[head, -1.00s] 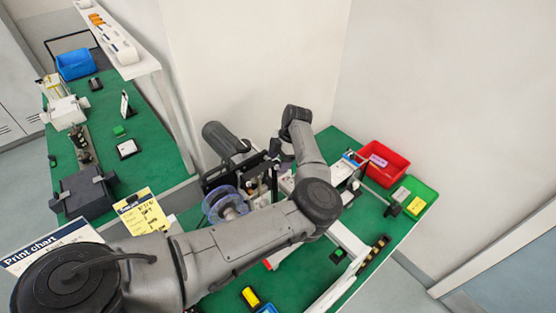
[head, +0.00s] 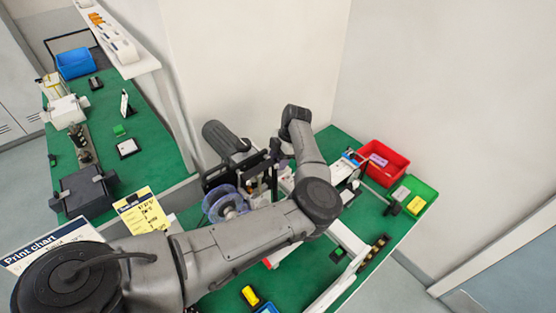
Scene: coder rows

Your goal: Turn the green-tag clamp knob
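No clamp knob with a green tag can be made out. My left arm crosses the front of the right bench and bends back over a dark machine (head: 222,180) with a clear bluish spool (head: 226,203). My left gripper (head: 276,156) is by the upright parts of this machine, small and partly hidden by the arm and dark parts. I cannot tell whether its fingers are open or touch anything. The arm hides part of the machine and bench. My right gripper is not in view.
The right green bench (head: 375,222) holds a red bin (head: 384,163), a green tray (head: 412,196), a white rail (head: 345,240) and a small green-topped block (head: 338,254). The left bench (head: 150,165) holds a blue bin (head: 75,64). A wall rises behind.

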